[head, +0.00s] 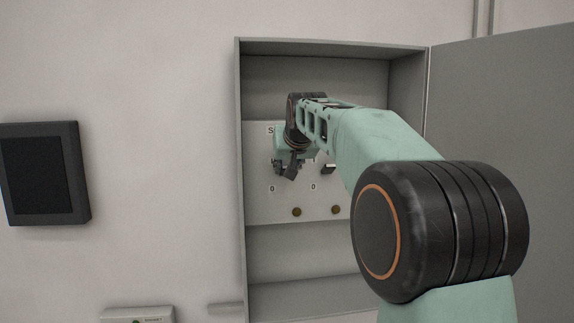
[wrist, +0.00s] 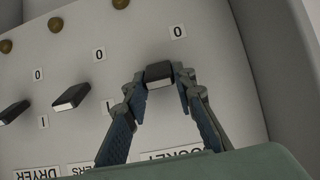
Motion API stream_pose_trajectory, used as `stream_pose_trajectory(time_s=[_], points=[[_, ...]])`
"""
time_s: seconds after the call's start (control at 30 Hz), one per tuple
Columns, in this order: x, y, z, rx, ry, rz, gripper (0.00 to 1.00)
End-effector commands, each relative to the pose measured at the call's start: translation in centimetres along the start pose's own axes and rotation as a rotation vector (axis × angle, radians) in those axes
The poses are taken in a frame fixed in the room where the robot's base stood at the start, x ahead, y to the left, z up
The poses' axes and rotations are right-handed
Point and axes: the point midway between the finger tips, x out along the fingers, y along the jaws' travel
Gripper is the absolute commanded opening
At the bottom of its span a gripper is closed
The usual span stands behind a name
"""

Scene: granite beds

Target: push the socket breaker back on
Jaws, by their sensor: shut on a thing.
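The socket breaker is a dark lever with a lighter end (wrist: 159,72) on the pale panel, above the partly hidden SOCKET label (wrist: 172,153) in the wrist view. A "0" mark (wrist: 178,31) sits beyond it. My gripper (wrist: 160,78) has its two fingers at either side of this lever and is shut on it. In the head view my gripper (head: 285,169) is at the left part of the breaker panel (head: 262,212), and it hides the socket lever. I cannot tell the lever's exact position between its marks.
Two other breaker levers stick out beside it, the nearer (wrist: 72,97) and the DRYER one (wrist: 12,112). Round brass knobs (wrist: 54,24) line the panel. The grey cabinet (head: 240,150) has side walls around the panel. Its door (head: 500,130) stands open at right.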

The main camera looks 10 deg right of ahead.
Motion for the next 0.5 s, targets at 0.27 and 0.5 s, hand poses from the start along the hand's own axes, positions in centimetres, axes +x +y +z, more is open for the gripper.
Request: stream_pose_trajectory(time_s=[0.27,0.5], points=[[-0.04,0.01,-0.03,0.0,0.001,0.0,0.42],[-0.11,0.0,-0.03,0.0,0.001,0.0,0.42]])
